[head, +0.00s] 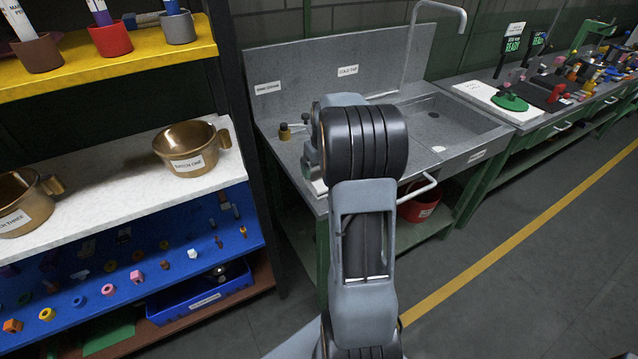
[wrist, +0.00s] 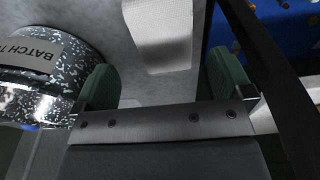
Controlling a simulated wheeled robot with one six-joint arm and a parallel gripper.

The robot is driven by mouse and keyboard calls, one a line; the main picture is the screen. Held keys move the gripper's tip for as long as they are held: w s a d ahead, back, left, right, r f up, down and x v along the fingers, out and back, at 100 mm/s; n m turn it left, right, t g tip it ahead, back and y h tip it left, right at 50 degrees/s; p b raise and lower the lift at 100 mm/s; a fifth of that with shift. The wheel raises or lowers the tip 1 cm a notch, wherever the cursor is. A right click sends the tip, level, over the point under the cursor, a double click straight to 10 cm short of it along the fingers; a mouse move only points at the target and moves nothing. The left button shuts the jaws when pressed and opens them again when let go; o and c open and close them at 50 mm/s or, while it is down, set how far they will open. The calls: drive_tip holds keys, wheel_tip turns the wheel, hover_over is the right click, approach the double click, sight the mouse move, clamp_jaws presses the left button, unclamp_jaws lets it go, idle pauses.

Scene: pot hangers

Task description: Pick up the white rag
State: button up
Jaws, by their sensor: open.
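A white textured cloth, which looks like the white rag (wrist: 160,35), lies on a grey surface at the top middle of the wrist view. My gripper (wrist: 163,66) is open, with its two green fingers wide apart on either side of the rag's near end. The rag appears beyond the fingertips, and I cannot tell how far it is from them.
A speckled pot (wrist: 40,80) with a batch label stands close to the left finger. A grey sink counter (head: 290,165) has a basin at right and small brass pieces at left. A shelf rack with a brass pot (head: 190,150) stands at left. Open floor lies at right.

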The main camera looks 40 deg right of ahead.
sight(319, 178)
drive_tip(key=shift+w+a+f+p, duration=0.1)
drive_tip(key=shift+w+f+p, duration=0.1)
drive_tip(key=shift+f, duration=1.55)
drive_tip(key=shift+w+a+f+p, duration=0.1)
drive_tip(key=shift+w+f+p, duration=0.05)
drive_tip(key=shift+f, duration=1.55)
drive_tip(key=c, duration=1)
drive_tip(key=shift+r, duration=0.15)
